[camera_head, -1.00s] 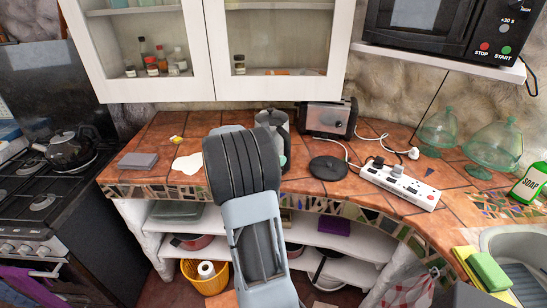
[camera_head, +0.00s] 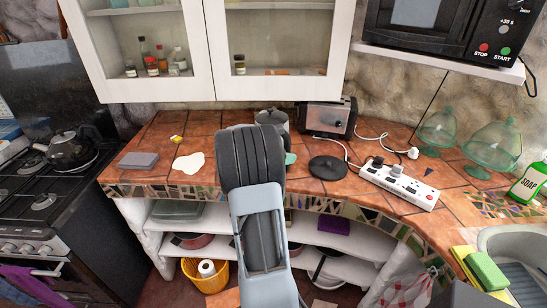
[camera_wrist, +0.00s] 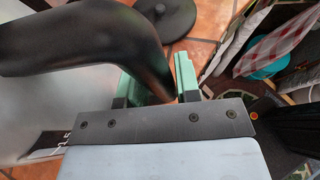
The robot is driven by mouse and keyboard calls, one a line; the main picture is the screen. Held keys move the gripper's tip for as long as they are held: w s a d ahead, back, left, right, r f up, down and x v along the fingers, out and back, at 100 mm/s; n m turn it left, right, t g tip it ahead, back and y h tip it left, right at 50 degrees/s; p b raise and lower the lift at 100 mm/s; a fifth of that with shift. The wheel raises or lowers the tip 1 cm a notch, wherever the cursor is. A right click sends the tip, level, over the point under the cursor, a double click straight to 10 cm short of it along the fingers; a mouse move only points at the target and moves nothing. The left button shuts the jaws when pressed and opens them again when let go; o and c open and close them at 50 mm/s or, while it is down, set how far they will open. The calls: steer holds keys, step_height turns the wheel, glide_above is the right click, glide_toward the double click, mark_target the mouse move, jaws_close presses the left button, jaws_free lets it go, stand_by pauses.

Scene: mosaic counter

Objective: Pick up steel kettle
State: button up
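The steel kettle (camera_head: 272,117) stands on the tiled counter, partly hidden behind my arm. In the wrist view its pale grey body (camera_wrist: 50,105) fills the left side, and its black handle (camera_wrist: 110,35) curves down toward my gripper (camera_wrist: 160,82). The green fingers are apart, one on each side of the lower handle. The handle looks close against the right finger; firm contact on both sides does not show. In the head view my gripper is mostly hidden by my arm, with a bit of green finger (camera_head: 290,158) showing.
A round black base (camera_head: 327,167) lies right of the kettle, also in the wrist view (camera_wrist: 165,15). A toaster (camera_head: 328,117) stands behind, a power strip (camera_head: 397,186) to the right.

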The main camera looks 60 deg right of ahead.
jaws_close()
steer(key=shift+r, duration=0.1)
stand_by(0.8)
